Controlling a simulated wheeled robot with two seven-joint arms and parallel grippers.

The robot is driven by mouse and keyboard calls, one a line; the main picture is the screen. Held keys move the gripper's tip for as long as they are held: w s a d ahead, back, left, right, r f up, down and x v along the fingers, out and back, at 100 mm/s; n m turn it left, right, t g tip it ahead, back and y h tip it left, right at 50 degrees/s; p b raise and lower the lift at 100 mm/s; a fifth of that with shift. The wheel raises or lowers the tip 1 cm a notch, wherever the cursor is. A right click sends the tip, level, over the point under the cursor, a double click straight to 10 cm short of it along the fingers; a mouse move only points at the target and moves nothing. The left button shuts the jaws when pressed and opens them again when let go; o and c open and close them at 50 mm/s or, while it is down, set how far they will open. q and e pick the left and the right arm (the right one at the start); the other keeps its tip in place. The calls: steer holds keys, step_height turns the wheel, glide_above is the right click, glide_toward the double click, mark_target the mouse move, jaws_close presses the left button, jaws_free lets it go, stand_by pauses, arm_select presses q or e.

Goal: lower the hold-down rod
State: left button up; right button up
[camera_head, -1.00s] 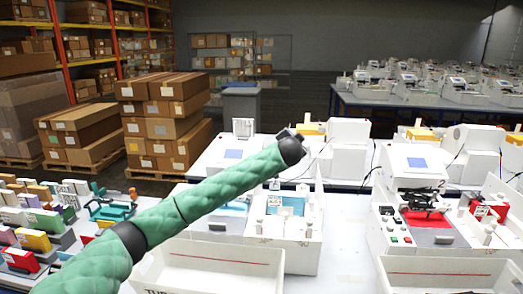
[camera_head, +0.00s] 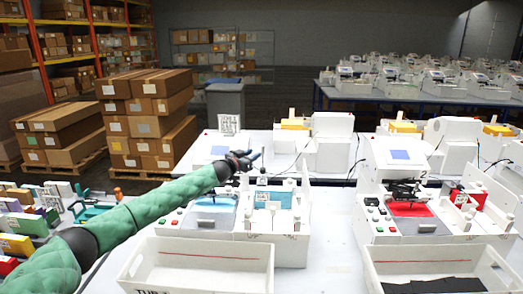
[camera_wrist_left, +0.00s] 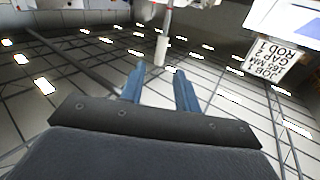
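The nearer left plotter (camera_head: 277,250) is a white machine with a light-blue bed (camera_head: 213,204) and a blue piece (camera_head: 280,199) on its right half. A small upright post (camera_head: 262,179) stands behind the blue piece; it may be the hold-down rod. My left gripper (camera_head: 257,155) is above the machine, near the top of that post. In the left wrist view my left gripper (camera_wrist_left: 159,85) has its two blue fingers apart with nothing between them. A pale upright rod (camera_wrist_left: 162,47) shows just beyond the fingertips, apart from them. My right gripper is not in view.
A white bin (camera_head: 200,262) stands in front of the machine. A second plotter (camera_head: 410,220) with a red bed is on the right, behind another bin (camera_head: 440,262). A printed card (camera_wrist_left: 274,60) shows in the left wrist view. Coloured items (camera_head: 30,220) lie at left.

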mark_target(263, 149)
arm_select(q)
steer(key=shift+p+x, duration=1.75)
steer(key=shift+x, duration=2.15)
steer(key=c, duration=0.6)
jaws_close()
